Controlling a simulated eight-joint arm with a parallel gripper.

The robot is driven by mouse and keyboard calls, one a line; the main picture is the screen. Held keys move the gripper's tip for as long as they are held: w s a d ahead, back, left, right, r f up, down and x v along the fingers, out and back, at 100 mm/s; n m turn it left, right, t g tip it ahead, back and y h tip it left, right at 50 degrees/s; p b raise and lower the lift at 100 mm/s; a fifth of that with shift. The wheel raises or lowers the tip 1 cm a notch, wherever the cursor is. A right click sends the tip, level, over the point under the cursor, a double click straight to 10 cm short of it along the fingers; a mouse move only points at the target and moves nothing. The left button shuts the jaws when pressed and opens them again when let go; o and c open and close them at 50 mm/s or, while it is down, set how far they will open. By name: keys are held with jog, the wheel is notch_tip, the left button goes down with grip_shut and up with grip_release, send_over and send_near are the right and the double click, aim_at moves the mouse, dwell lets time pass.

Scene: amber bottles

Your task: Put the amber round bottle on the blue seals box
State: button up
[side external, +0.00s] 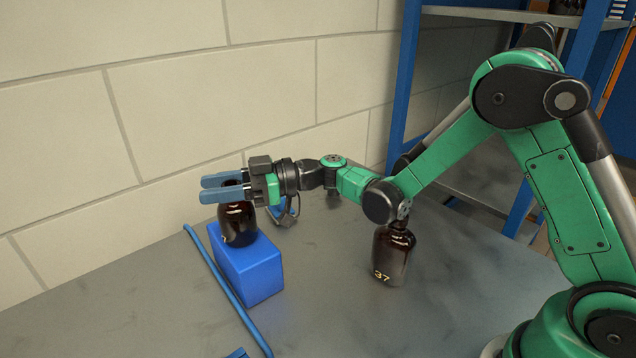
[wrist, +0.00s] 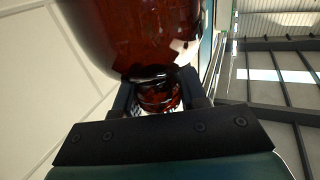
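The dark amber round bottle (side external: 238,226) is upright at the top of the blue seals box (side external: 262,272). Its base looks to be at the box top; whether it fully rests there or hangs just above, I cannot tell. My gripper (side external: 222,189) reaches level from the right, its blue fingers on either side of the bottle's neck, and appears shut on it. In the wrist view, the neck sits between the fingertips (wrist: 158,95) and the glossy red-brown body (wrist: 135,35) fills the top. The fingers hide part of the neck in the side view.
A second amber bottle (side external: 392,257), marked 37, stands on the grey table (side external: 340,310) under my arm. A blue rail (side external: 232,296) runs along the box's left side. A block wall (side external: 210,95) is behind, with a blue shelf frame (side external: 403,80) at right.

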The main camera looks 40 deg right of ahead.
jog(key=o, duration=0.4)
jog(key=shift+c, duration=0.2)
jog(key=shift+r, duration=0.1)
jog(key=v, duration=1.2)
jog(key=shift+r, duration=0.1)
